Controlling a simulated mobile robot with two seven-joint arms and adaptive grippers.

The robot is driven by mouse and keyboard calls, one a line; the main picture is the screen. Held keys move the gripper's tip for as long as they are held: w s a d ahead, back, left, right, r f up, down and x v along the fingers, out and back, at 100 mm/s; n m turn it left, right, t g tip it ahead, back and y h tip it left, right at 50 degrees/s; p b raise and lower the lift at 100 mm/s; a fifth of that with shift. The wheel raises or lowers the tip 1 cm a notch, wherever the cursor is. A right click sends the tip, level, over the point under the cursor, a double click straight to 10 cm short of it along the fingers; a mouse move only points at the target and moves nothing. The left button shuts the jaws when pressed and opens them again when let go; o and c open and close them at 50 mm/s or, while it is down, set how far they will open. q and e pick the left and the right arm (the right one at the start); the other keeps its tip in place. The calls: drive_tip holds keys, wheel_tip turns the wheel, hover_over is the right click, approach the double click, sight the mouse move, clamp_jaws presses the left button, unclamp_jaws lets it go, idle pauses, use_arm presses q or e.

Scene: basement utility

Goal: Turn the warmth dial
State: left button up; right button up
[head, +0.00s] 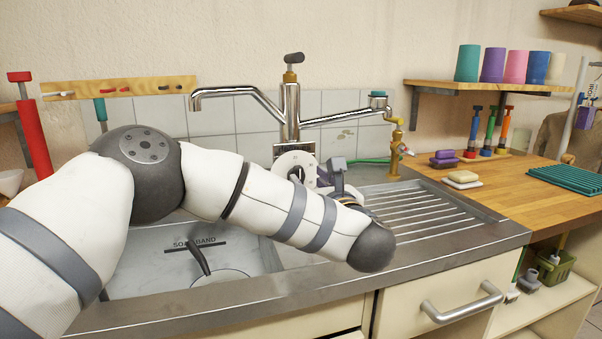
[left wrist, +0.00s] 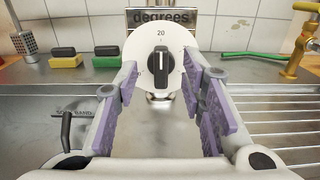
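The warmth dial (left wrist: 178,50) is a white disc with a black knob (left wrist: 161,66) in the left wrist view. The number 20 is at its top, and "degrees" is on the plate (left wrist: 200,18) behind it. The knob's long axis looks upright. In the head view the dial (head: 290,160) is partly hidden by my left gripper (head: 322,177). In the left wrist view my left gripper (left wrist: 162,80) is open, with its purple-padded fingers apart on either side of the knob. I cannot tell whether they touch the dial. My right gripper is not in view.
A metal tap (head: 291,112) rises behind the dial. The sink (head: 135,262) lies below my left arm, with a ribbed drainboard (head: 420,207) to the right. Two sponges (left wrist: 67,60) (left wrist: 107,57) and a brass tap (left wrist: 301,50) stand along the back.

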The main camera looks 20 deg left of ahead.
sight(301, 170)
use_arm(q)
drive_tip(key=x, duration=0.5)
drive_tip(key=shift+w+f, duration=0.1)
drive_tip(key=shift+f, duration=0.2)
drive_tip(key=shift+w+a+r, duration=0.15)
drive_tip(key=shift+w+a, duration=0.05)
drive_tip(key=shift+w, duration=0.1)
clamp_jaws()
